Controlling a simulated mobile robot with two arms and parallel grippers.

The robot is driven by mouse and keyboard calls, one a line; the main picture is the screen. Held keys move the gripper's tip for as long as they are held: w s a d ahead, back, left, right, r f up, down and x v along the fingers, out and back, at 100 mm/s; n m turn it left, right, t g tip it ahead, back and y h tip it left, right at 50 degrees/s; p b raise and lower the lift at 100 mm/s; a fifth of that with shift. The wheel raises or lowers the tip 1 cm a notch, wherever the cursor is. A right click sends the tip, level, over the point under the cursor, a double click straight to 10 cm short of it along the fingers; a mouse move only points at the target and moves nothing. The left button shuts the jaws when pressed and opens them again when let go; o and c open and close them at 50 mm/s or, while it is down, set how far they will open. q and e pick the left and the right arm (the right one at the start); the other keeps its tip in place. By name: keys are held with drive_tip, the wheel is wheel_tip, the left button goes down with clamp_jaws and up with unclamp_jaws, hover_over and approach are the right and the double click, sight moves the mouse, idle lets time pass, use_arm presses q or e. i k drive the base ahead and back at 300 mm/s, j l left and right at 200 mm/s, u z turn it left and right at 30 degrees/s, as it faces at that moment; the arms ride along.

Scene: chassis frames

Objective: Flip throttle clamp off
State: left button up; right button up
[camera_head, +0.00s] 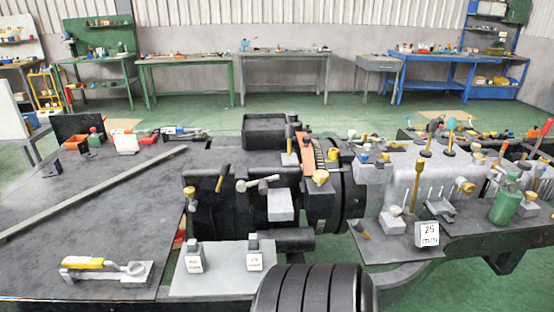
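Neither of my grippers shows in the head view. No part is legibly labelled as the throttle clamp. A clamp-like device with a yellow handle (84,263) lies at the lower left on a grey base plate (108,275); its handle lies roughly flat. Two small grey blocks with white labels, a left one (194,258) and a right one (254,256), stand on a light grey plate (222,280); their text is too small to read surely. Several levers rise from the middle assembly, including a dark-handled lever (222,178) and a pale-handled lever (258,183).
A large black ribbed cylinder (312,290) fills the bottom middle. A green bottle (505,202) and a "25" sign (428,234) stand at right among several levers. A long grey bar (95,192) crosses the dark left surface, which is otherwise mostly clear. Workbenches line the back wall.

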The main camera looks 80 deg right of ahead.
sight(224, 169)
drive_tip(key=z, duration=2)
